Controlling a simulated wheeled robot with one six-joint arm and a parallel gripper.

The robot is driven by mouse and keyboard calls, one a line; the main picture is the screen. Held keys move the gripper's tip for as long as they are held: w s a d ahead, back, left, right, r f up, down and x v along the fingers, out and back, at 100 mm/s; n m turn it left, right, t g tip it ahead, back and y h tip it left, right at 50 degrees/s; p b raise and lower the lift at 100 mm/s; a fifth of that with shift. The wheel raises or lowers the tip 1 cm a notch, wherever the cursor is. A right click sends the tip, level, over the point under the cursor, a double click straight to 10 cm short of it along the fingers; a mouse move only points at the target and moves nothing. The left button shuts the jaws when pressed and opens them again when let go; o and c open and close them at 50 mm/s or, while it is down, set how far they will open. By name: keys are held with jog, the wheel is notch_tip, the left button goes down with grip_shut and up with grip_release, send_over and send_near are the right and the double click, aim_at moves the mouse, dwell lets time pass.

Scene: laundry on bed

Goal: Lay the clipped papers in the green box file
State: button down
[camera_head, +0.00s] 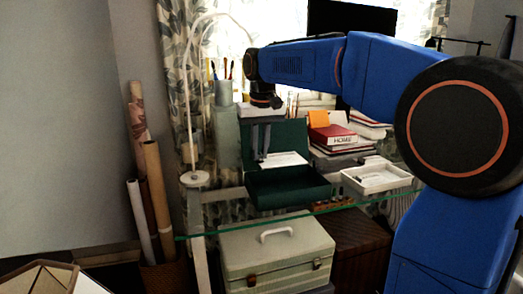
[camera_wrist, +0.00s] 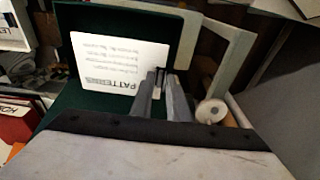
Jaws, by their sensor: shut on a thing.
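The clipped papers (camera_head: 284,159) are a white sheet with printed text. In the wrist view the papers (camera_wrist: 118,65) show a "PATTERNS" heading, upside down. My gripper (camera_head: 259,156) points down, its fingers (camera_wrist: 164,92) shut on a small clip at the papers' edge. The papers extend to the right of the fingers in the head view, looking roughly flat. The green box file (camera_head: 285,190) is open on the glass desk, lid raised at the back. The papers appear above its tray, in front of the lid; the exact gap cannot be told. The tray's inside is mostly hidden.
A white tray (camera_head: 376,179) stands close to the right of the box file. A white lamp (camera_head: 194,179) stands at left. The glass desk's (camera_head: 235,229) front edge is near; a pale case (camera_head: 275,255) is below.

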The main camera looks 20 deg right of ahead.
jog(key=shift+s+d+f, duration=0.1)
jog(key=shift+f, duration=4.65)
jog(key=c, duration=1.6)
grip_release()
jog(key=s+r, duration=0.1)
jog(key=r, duration=1)
jog(key=s+r, duration=0.1)
jog(key=r, duration=0.5)
jog(key=shift+s+r, duration=0.1)
jog(key=shift+s, duration=0.25)
